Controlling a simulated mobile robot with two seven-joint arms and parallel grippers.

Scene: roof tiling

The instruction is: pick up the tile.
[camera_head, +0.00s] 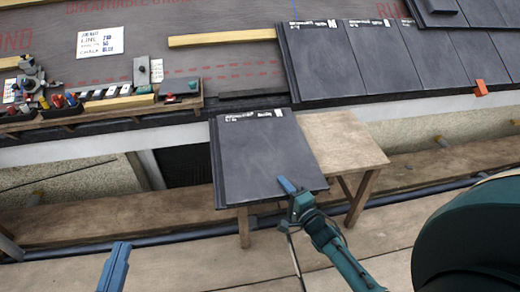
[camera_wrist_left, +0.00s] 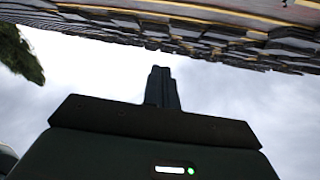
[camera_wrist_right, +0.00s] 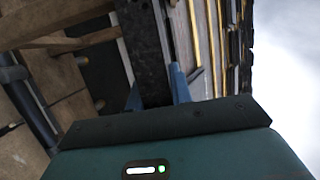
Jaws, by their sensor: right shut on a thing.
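A dark grey slate tile (camera_head: 262,158) with a white printed label along its far edge appears over the wooden bench (camera_head: 345,143), covering its left part. I cannot tell whether it touches the bench top. My right gripper (camera_head: 288,186) is shut on the tile's near edge. In the right wrist view the tile (camera_wrist_right: 148,50) shows edge-on between the two blue fingers (camera_wrist_right: 157,95). My left gripper (camera_head: 116,266) is low at the left, away from the tile. In the left wrist view its fingers (camera_wrist_left: 162,88) are together with nothing between them.
Laid tiles (camera_head: 330,65) cover the roof at the upper right. An orange tag (camera_head: 480,88) lies at their lower edge. A tool tray (camera_head: 90,110) and a white note sign (camera_head: 100,43) are at the left. A wooden batten (camera_head: 220,40) lies behind. Scaffold planks (camera_head: 110,213) run below.

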